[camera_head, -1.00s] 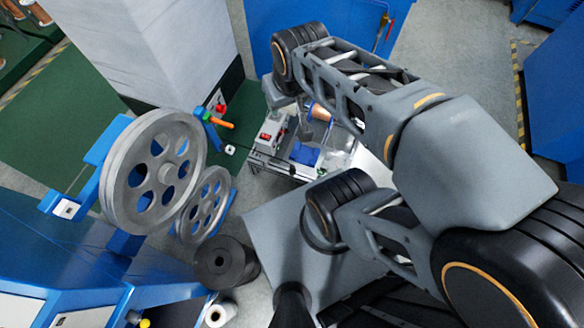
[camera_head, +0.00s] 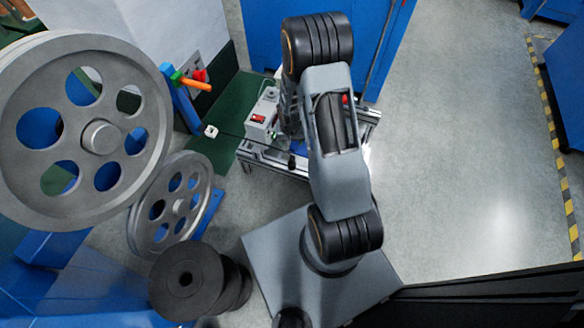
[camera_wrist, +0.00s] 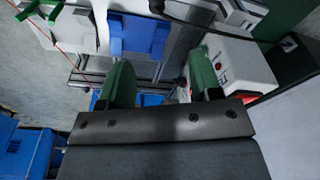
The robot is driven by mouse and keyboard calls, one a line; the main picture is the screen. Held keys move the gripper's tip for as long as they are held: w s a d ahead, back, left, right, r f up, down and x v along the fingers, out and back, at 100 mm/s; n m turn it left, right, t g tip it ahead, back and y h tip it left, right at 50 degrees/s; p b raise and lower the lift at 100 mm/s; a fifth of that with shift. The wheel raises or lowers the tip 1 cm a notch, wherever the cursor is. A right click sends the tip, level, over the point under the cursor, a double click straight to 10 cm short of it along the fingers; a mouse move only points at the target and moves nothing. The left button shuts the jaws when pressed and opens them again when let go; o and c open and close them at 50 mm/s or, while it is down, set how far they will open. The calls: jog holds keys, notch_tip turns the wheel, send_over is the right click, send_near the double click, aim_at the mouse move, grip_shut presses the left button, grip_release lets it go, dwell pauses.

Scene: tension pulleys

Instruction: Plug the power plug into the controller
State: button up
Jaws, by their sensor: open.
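The controller looks to be the grey-white box with a red switch (camera_head: 262,118) on a small metal-framed cart. It also shows in the wrist view (camera_wrist: 238,68), right of my fingers. A small black piece on a dark cable (camera_wrist: 158,7) at the top of the wrist view may be the power plug; I cannot tell for sure. In the head view, a black piece (camera_head: 291,160) stands at the cart's near edge. My gripper (camera_wrist: 161,62) has its two green fingers apart, with nothing between them. In the head view my arm hides it.
A blue part (camera_wrist: 138,36) sits on the cart beside the controller. Large grey pulleys (camera_head: 85,130) and black weights (camera_head: 190,280) stand to the left. A blue cabinet (camera_head: 262,35) is behind the cart. The floor to the right (camera_head: 465,150) is clear.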

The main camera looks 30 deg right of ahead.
aim_at(292, 158)
jog(key=shift+s+d+f, duration=0.1)
jog(key=shift+f, duration=1.15)
jog(key=f+b, duration=0.1)
jog(key=f, duration=0.1)
jog(key=f+b, duration=0.1)
jog(key=f, duration=0.2)
jog(key=w+f+b, duration=0.1)
jog(key=f, duration=0.2)
jog(key=shift+d+f+b, duration=0.2)
jog(key=shift+f+b, duration=0.05)
jog(key=shift+b, duration=0.05)
jog(key=shift+w+d+f+b, duration=0.15)
jog(key=shift+f+b, duration=0.55)
jog(key=shift+f, duration=0.65)
jog(key=shift+w+d+f+b, duration=0.1)
jog(key=shift+f+b, duration=0.6)
jog(key=shift+f, duration=0.6)
jog(key=shift+r, duration=0.1)
jog(key=shift+c, duration=0.4)
